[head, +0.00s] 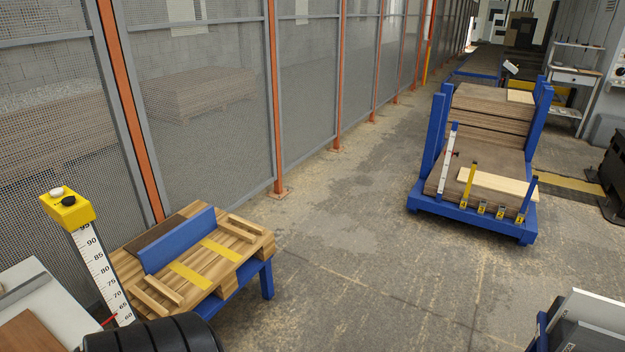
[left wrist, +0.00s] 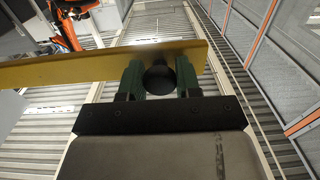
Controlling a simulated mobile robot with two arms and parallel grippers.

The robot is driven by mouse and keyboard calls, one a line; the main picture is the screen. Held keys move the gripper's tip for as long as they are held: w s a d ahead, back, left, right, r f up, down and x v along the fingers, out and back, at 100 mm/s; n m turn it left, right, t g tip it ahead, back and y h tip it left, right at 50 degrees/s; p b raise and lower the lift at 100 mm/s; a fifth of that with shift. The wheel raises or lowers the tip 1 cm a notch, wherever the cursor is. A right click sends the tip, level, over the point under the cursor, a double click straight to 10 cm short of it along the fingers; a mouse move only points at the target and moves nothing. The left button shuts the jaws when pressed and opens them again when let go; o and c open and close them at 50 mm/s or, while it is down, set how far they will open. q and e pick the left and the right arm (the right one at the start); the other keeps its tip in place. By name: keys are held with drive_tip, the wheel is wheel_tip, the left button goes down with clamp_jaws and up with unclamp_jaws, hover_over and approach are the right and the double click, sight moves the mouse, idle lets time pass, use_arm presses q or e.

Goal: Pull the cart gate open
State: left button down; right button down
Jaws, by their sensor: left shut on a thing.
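A blue cart (head: 470,212) stands at the right in the head view. It has tall blue end posts and carries stacked brown boards (head: 490,125). A pale board (head: 497,184) lies across its lower front, near short upright markers. I cannot make out a separate gate on it. In the left wrist view my left gripper (left wrist: 159,75) has green fingers, shut on a long yellow bar (left wrist: 60,69). The bar runs from the left edge to just past the right finger. A dark round shape shows between the fingers. My right gripper is in neither view.
A wooden-topped blue stand (head: 225,255) is at the lower left, beside a yellow-capped measuring post (head: 70,210). A mesh fence (head: 230,100) with orange posts runs along the left. The concrete floor (head: 340,245) between stand and cart is clear.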

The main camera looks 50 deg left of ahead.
use_arm(q)
drive_tip(key=shift+s, duration=0.2)
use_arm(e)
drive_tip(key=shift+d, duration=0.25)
use_arm(q)
drive_tip(key=c, duration=0.8)
unclamp_jaws()
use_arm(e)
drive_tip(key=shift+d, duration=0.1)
use_arm(q)
drive_tip(key=shift+d, duration=0.1)
